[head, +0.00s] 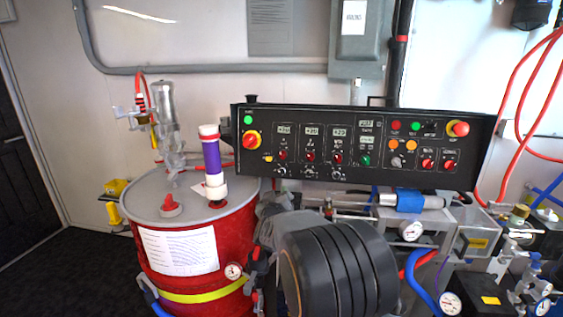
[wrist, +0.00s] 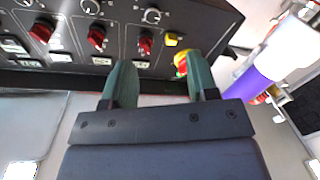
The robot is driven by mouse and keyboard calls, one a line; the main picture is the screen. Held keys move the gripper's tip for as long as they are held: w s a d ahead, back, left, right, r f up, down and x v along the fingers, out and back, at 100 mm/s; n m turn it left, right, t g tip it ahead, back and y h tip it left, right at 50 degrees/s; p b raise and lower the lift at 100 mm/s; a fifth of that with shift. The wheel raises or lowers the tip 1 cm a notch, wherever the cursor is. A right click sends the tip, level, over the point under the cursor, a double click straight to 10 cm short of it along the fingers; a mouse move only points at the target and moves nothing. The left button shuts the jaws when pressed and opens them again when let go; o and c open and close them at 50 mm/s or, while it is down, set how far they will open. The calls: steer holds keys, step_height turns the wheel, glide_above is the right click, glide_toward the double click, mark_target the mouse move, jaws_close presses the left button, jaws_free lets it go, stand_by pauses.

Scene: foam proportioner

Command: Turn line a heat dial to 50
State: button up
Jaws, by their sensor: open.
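The black control panel (head: 365,147) spans the middle of the head view. It carries three red dials side by side: the left one (head: 282,155), the middle one (head: 310,156) and the right one (head: 337,158), each below a small display. The labels are too small to read, so I cannot tell the line a heat dial by name. In the wrist view the panel appears upside down, and the red dial (wrist: 145,43) beside a yellow switch (wrist: 172,40) lies just beyond my fingertips. My gripper (wrist: 158,60) is open, its green fingers apart with no dial between them.
A red drum (head: 190,245) stands left of the panel, with a purple tube (head: 212,158) upright on its lid. Below and right of the panel are pipes, gauges (head: 412,230) and blue hoses. Silver dials (wrist: 152,15) sit close to the red ones.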

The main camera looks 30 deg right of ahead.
mark_target(282, 172)
steer(key=shift+h, duration=0.4)
steer(key=x, duration=0.4)
steer(key=p+x, duration=0.1)
steer(key=x, duration=0.4)
steer(key=p+x, duration=0.1)
steer(key=x, duration=0.4)
steer(key=shift+s+d+r, duration=0.15)
steer(key=shift+d+r, duration=0.1)
steer(key=shift+r, duration=0.1)
steer(key=shift+c, duration=0.4)
steer(key=c, duration=0.9)
steer(key=shift+o, duration=0.2)
